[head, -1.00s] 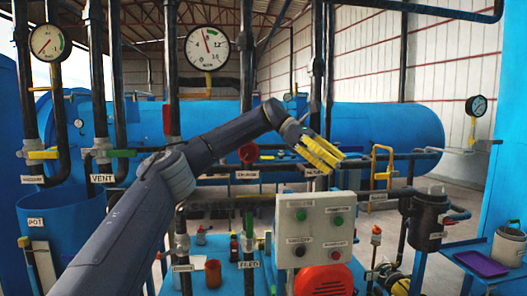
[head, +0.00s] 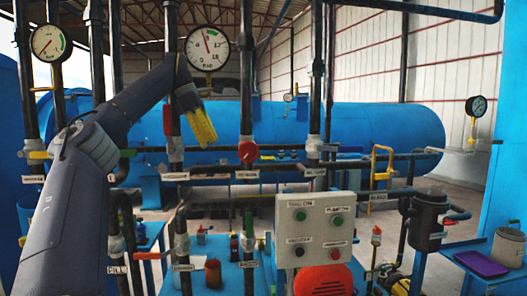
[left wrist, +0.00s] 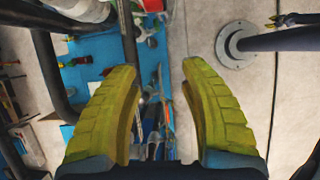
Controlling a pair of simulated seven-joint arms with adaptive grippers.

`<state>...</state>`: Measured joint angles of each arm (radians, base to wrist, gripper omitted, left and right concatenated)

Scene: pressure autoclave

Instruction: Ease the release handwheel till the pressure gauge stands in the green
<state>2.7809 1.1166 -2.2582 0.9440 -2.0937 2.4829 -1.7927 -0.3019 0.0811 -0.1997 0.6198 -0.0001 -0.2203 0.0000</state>
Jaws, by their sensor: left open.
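My left gripper (head: 205,138) is open and empty, its yellow fingers pointing down in front of the pipes. In the left wrist view its fingers (left wrist: 160,82) stand apart with nothing between them. A red handwheel (head: 248,151) sits on a vertical pipe to the right of the gripper, apart from it; its label is too small to read, so I cannot tell if it is the release one. A large white gauge (head: 207,47) hangs above the gripper, its needle near the top beside a green arc. A smaller gauge (head: 48,42) at the left also has a green arc. My right gripper is not in view.
A grey control box (head: 315,230) stands low in front, over a blue bench. Vertical pipes (head: 316,80) and a yellow-handled valve (head: 38,154) crowd the front. A dark gauge (head: 477,106) and a purple tray (head: 480,263) are at the right.

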